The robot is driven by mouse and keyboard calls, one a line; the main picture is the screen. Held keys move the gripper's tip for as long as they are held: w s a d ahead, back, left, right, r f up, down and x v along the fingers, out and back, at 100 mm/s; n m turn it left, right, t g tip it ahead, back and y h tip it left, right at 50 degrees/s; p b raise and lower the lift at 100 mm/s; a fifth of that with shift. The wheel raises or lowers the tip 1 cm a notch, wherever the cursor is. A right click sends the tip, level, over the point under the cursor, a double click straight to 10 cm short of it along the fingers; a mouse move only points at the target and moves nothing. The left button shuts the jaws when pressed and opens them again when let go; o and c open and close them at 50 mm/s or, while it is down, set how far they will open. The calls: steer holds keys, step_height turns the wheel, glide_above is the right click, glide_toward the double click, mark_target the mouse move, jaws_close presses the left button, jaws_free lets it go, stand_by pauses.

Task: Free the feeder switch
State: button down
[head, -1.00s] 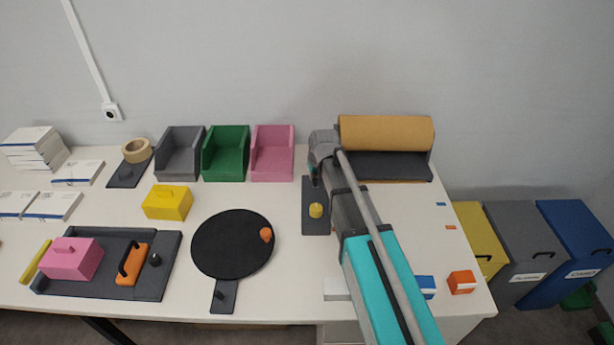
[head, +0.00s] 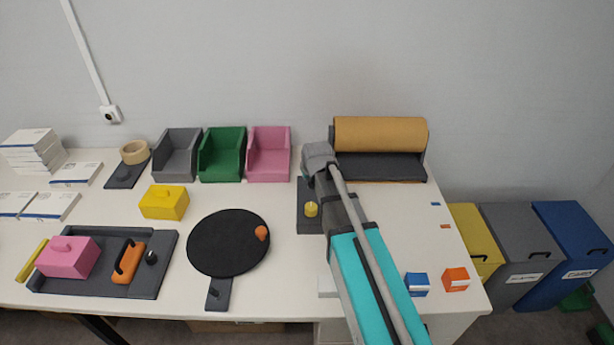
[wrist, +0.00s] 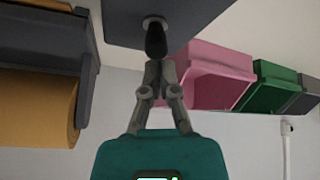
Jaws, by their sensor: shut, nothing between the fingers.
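A dark switch plate (head: 309,225) lies on the bench just left of the roll feeder, with a yellow knob (head: 311,209) on its near part. In the wrist view the plate (wrist: 190,12) is at the top, and a black lever (wrist: 156,42) stands out from a round grey base on it. My gripper (wrist: 160,64) is shut and empty, its fingertips at the lever's end; I cannot tell whether they touch it. In the head view my arm hides the gripper's tips and the lever. The feeder carries a brown paper roll (head: 380,134), which also shows in the wrist view (wrist: 35,105).
Pink (head: 269,160), green (head: 222,160) and grey (head: 177,160) bins stand left of the plate. A black disc (head: 222,243) with an orange knob lies front left. Blue (head: 417,284) and orange (head: 456,279) boxes stand right of my arm. Bare bench lies between.

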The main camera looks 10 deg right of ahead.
mark_target(305, 184)
steer(key=shift+d+r+p, duration=0.15)
steer(key=shift+r+p, duration=0.45)
steer(key=shift+r, duration=0.1)
steer(key=shift+w, duration=0.1)
steer(key=shift+w+a+r, duration=0.2)
steer(key=shift+w+r, duration=0.1)
steer(key=shift+w, duration=0.2)
steer(key=shift+w+a+r+p, duration=0.2)
steer(key=shift+w+r+p, duration=0.1)
steer(key=shift+w+p, duration=0.25)
steer(key=shift+w+a+r+p, duration=0.15)
steer(key=shift+w+r+p, duration=0.15)
steer(key=shift+w, duration=0.4)
steer(key=s+p+v, duration=0.1)
steer(key=p+v, duration=0.6)
steer(key=v, duration=0.2)
steer(key=shift+s, duration=0.2)
steer(key=shift+f, duration=0.1)
steer(key=s+d+f+m+g, duration=0.1)
steer(key=s+d+g, duration=0.2)
steer(key=s, duration=0.7)
steer(key=s+d+f+m+g, duration=0.2)
steer(key=s+d+g, duration=0.1)
steer(key=s, duration=0.6)
steer(key=shift+s+g+h, duration=0.3)
steer(key=shift+s, duration=0.1)
